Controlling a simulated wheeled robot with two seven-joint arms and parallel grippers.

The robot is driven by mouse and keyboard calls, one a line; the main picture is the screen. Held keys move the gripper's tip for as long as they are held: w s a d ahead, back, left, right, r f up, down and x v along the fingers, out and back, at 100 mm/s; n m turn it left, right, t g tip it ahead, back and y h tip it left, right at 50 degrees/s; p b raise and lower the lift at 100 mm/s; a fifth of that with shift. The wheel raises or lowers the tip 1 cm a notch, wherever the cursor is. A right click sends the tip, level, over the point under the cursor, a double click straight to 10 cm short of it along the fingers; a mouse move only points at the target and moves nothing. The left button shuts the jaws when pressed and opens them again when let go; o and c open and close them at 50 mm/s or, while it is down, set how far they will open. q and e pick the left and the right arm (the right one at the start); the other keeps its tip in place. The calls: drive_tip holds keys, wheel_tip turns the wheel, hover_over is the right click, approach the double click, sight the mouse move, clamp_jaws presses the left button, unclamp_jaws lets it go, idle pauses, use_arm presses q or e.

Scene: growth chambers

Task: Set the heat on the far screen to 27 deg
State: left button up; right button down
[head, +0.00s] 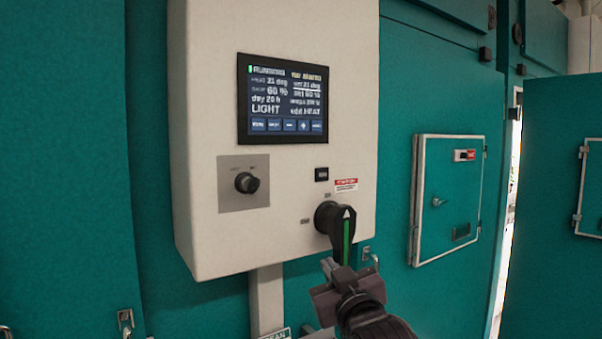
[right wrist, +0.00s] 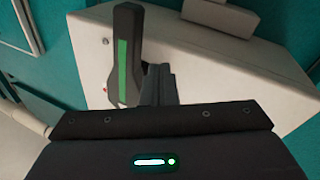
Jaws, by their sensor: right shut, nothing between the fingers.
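A dark screen (head: 287,99) is set in the upper part of a white control box in the head view. It reads RUNNING, 21 deg, 60 %, day 20 h and LIGHT, with a row of several blue buttons (head: 290,125) along its bottom; some small text is too blurred to read. My right gripper (head: 328,264) is shut and empty, below the box's lower right, close to the black rotary handle with a green stripe (head: 346,240). The handle also shows in the right wrist view (right wrist: 124,58), beside the closed fingers (right wrist: 158,85); I cannot tell whether they touch. My left gripper is not in view.
The white box (head: 200,120) also carries a small black knob (head: 246,183) on a grey plate. Teal chamber walls surround it. A small latched hatch (head: 447,198) is to the right, beside a narrow bright gap. The space before the screen is clear.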

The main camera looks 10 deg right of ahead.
sight(303, 125)
drive_tip(key=s+r+t, duration=0.3)
drive_tip(key=r, duration=0.9)
drive_tip(key=s+r+t, duration=0.3)
drive_tip(key=r+t, duration=0.1)
drive_tip(key=r, duration=0.8)
drive_tip(key=shift+d+r+n, duration=0.25)
drive_tip(key=shift+d+n, duration=0.05)
drive_tip(key=shift+n, duration=0.1)
drive_tip(key=shift+a, duration=0.1)
drive_tip(key=shift+w+a+p, duration=0.45)
drive_tip(key=shift+w+a, duration=0.05)
drive_tip(key=shift+w, duration=0.85)
drive_tip(key=shift+w+a+p, duration=0.45)
drive_tip(key=shift+w+p, duration=0.05)
drive_tip(key=shift+w, duration=0.85)
drive_tip(key=shift+w+a+p, duration=0.45)
drive_tip(key=shift+w+a, duration=0.05)
drive_tip(key=shift+w, duration=0.85)
drive_tip(key=shift+w+a, duration=0.15)
drive_tip(key=shift+w, duration=0.25)
